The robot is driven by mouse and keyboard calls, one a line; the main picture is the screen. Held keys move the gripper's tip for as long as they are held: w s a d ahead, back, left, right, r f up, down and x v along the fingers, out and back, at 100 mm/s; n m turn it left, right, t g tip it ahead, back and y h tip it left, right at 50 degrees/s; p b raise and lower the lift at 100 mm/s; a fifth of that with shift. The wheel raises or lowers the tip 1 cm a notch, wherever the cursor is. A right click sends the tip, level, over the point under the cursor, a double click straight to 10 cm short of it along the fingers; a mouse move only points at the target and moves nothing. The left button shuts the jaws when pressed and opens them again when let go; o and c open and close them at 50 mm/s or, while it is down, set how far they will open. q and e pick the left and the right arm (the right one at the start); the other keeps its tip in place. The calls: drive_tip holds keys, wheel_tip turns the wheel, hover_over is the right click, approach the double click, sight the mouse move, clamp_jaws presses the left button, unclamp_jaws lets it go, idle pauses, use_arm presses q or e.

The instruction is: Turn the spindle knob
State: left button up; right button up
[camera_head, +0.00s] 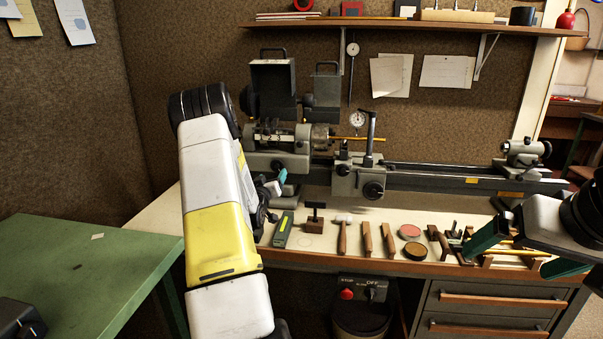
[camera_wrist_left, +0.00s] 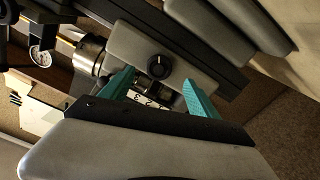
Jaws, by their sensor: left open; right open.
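The spindle knob (camera_wrist_left: 159,66) is a round black dial with a pale pointer mark on the grey headstock face in the left wrist view. I cannot make it out in the head view, where my left arm covers part of the headstock (camera_head: 290,162). My left gripper (camera_wrist_left: 157,82) is open, its teal fingers on either side of the knob's line and apart from each other; I cannot tell whether they touch anything. In the head view the left gripper (camera_head: 274,187) is at the headstock's front. My right gripper (camera_head: 526,252) is open and empty over the bench's right end.
The lathe bed (camera_head: 440,177) runs right to the tailstock (camera_head: 525,152). A hammer (camera_head: 343,232), a green box (camera_head: 283,229), round tins (camera_head: 409,232) and several wooden-handled tools lie along the bench front. A green table (camera_head: 90,262) stands at left.

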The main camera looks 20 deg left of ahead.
sight(276, 167)
use_arm(q)
drive_tip(key=x, duration=0.7)
drive_tip(key=shift+w, duration=0.15)
drive_tip(key=shift+c, duration=0.4)
drive_tip(key=c, duration=1.3)
drive_tip(key=m, duration=1.1)
drive_tip(key=shift+a+r+m, duration=0.1)
drive_tip(key=shift+a+m, duration=0.05)
drive_tip(key=shift+m, duration=0.15)
